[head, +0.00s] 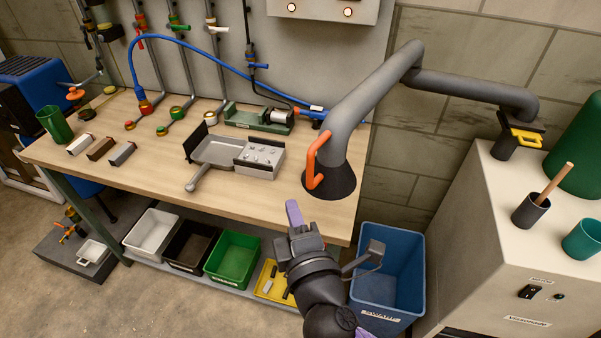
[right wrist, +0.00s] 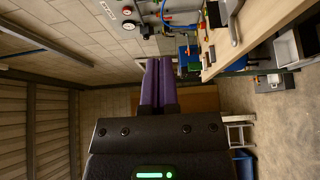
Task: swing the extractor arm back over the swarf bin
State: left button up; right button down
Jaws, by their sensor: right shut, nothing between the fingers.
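The grey extractor arm (head: 375,88) reaches from its pivot on the cabinet at right to a dark hood (head: 331,180). The hood hangs over the bench's right front corner, with an orange handle (head: 313,163) on its left side. The blue swarf bin (head: 388,283) stands on the floor right of the bench, partly behind my right arm. My right gripper (head: 294,213) is below and left of the hood, apart from the handle. Its purple fingers are shut and empty, as the right wrist view (right wrist: 159,85) shows. My left gripper is out of view.
The wooden bench (head: 230,196) carries a grey tray-like fixture (head: 228,153), a green vise (head: 257,119) and small blocks. The cream cabinet (head: 480,250) at right holds a dark cup (head: 530,209) and a yellow clamp lever (head: 526,138). Coloured bins sit under the bench.

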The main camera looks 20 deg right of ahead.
jog(key=w, duration=1)
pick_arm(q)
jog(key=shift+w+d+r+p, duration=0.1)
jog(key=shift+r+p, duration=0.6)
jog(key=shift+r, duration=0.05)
pick_arm(e)
jog(key=s+d, duration=0.2)
jog(key=d, duration=0.1)
jog(key=shift+s+d+f, duration=0.1)
jog(key=shift+s+d, duration=0.15)
jog(key=shift+s, duration=0.15)
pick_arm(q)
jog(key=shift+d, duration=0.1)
pick_arm(e)
jog(key=shift+s, duration=0.1)
